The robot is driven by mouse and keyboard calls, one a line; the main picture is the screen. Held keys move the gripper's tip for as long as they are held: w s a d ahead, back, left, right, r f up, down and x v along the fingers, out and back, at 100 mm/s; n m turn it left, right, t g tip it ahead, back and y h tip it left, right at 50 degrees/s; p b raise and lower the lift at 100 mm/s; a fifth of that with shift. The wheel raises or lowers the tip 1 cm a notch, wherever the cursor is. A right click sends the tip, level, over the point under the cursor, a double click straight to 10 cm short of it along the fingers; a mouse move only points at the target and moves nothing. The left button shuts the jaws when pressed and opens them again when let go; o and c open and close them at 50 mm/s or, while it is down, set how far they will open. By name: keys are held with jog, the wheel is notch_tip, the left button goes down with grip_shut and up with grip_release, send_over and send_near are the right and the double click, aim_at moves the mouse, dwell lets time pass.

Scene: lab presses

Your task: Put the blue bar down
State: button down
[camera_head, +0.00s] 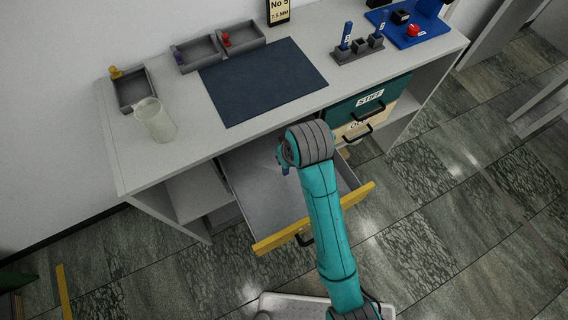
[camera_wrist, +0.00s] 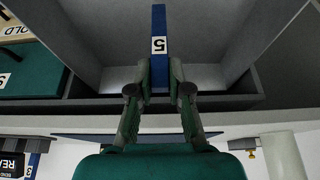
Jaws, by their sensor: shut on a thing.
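The blue bar (camera_wrist: 159,30), with a white label reading 5, stands out between the fingertips of my gripper (camera_wrist: 160,75) in the wrist view. My gripper is shut on it, with a finger on either side. In the head view, my wrist is over the open grey drawer (camera_head: 258,192) with a yellow front. My wrist hides most of my gripper and the bar there.
A clear beaker (camera_head: 155,120) stands at the bench's left front edge. A green drawer (camera_head: 385,93) is right of the open one. Small grey trays (camera_head: 134,92) line the back left.

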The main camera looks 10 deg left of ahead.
jog(key=shift+f, duration=2.15)
jog(key=c, duration=1.1)
grip_release()
jog(key=shift+f, duration=0.1)
